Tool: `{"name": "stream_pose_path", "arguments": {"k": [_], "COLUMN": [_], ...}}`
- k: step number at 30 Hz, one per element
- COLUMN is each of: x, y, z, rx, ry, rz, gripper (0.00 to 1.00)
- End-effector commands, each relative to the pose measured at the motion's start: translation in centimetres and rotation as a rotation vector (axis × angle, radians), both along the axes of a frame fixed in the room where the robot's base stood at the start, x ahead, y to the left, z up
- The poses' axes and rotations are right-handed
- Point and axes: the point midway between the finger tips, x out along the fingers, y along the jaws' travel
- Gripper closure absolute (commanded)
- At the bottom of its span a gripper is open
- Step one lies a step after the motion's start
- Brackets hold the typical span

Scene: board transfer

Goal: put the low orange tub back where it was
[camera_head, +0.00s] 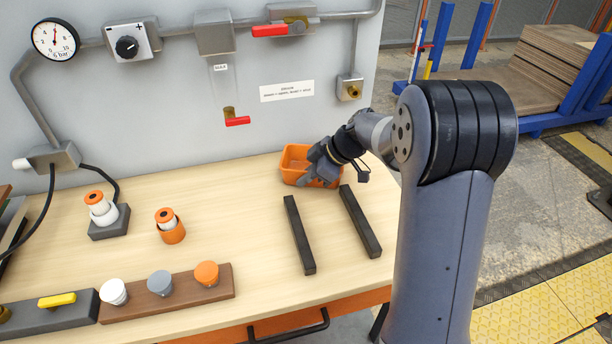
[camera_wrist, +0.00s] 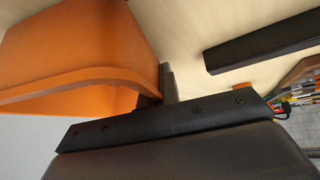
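The low orange tub (camera_head: 292,159) is at the back of the wooden bench, close to the grey panel. My gripper (camera_head: 318,178) is at its right front side and hides part of it. In the wrist view, the tub (camera_wrist: 75,45) fills the upper left, its curved rim near the camera. My gripper (camera_wrist: 160,92) has one finger outside the tub's wall and a dark part on the inner side, so it appears shut on the wall. I cannot tell whether the tub touches the bench.
Two black bars (camera_head: 299,235) (camera_head: 360,221) lie on the bench in front of the tub, with bare wood between them. An orange cup (camera_head: 172,233) and a grey block (camera_head: 109,222) with a white-orange plug stand left. A brown strip (camera_head: 168,293) holds knobs. A red-handled valve (camera_head: 237,121) hangs above.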

Motion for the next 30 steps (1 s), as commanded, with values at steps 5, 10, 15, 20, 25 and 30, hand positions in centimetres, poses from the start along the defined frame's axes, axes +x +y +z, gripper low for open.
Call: {"name": "stream_pose_path", "arguments": {"k": [5, 10, 15, 20, 25, 30], "x": [0.03, 0.03, 0.01, 0.01, 0.01, -0.02], "y": [0.01, 0.01, 0.01, 0.01, 0.01, -0.3], "z": [0.08, -0.34, -0.16, -0.16, -0.12, 0.6], "rx": [0.001, 0.001, 0.001, 0.001, 0.001, 0.001], "ry": [-0.002, -0.002, 0.0, 0.0, 0.0, -0.003], "rz": [0.0, 0.0, 0.0, 0.0, 0.0, -0.002], "gripper": [1.0, 1.0, 0.84, 0.76, 0.76, 0.76]}}
